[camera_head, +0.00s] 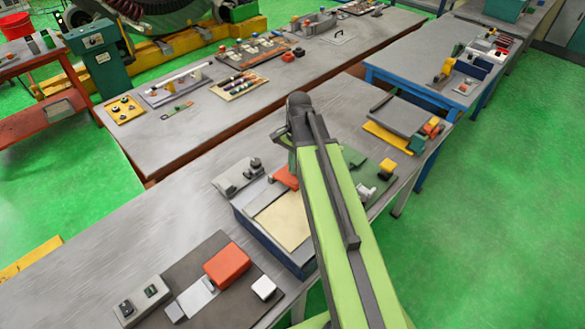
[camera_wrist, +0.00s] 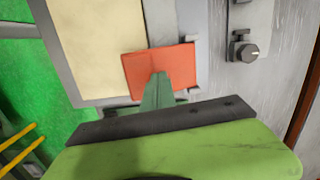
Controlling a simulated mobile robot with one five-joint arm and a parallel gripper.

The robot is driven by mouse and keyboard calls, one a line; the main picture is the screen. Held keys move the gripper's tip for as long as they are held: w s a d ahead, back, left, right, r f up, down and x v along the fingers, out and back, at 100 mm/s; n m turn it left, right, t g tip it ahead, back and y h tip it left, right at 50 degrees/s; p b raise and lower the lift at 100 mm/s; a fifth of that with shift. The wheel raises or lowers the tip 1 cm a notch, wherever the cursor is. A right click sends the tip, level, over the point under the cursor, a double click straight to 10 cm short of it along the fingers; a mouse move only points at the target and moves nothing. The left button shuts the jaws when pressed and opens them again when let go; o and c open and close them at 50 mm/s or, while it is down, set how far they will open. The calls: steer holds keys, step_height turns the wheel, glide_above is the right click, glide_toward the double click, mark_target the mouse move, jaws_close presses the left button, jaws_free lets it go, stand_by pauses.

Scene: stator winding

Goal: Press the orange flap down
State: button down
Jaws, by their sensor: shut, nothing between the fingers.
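The orange flap (camera_wrist: 183,63) is a flat rectangular plate beside the cream panel (camera_wrist: 103,45) in the wrist view. My gripper (camera_wrist: 160,77) is shut and empty, and its green fingertips overlap the flap's lower middle in that view. I cannot tell whether they touch it. In the head view part of the orange flap (camera_head: 286,177) shows just left of my arm, at the far end of the cream panel (camera_head: 284,220); my arm hides the rest. The flap's tilt is hard to judge.
A grey fixture with a knob (camera_head: 240,175) stands left of the flap; the knob also shows in the wrist view (camera_wrist: 250,52). An orange block (camera_head: 227,265) and a white block (camera_head: 263,287) lie nearer on the bench. The bench's left part (camera_head: 110,235) is clear.

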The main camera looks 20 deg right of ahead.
steer(key=d, duration=0.1)
steer(key=w+d, duration=0.1)
steer(key=d+r+p, duration=0.1)
steer(key=shift+w+r, duration=0.1)
steer(key=shift+w, duration=0.15)
steer(key=shift+a, duration=0.15)
steer(key=shift+s, duration=0.1)
step_height(320, 180, up, 12)
steer(key=d+p, duration=0.1)
steer(key=p, duration=1.1)
steer(key=shift+w, duration=0.3)
steer(key=shift+s+f, duration=0.1)
steer(key=shift+f, duration=0.1)
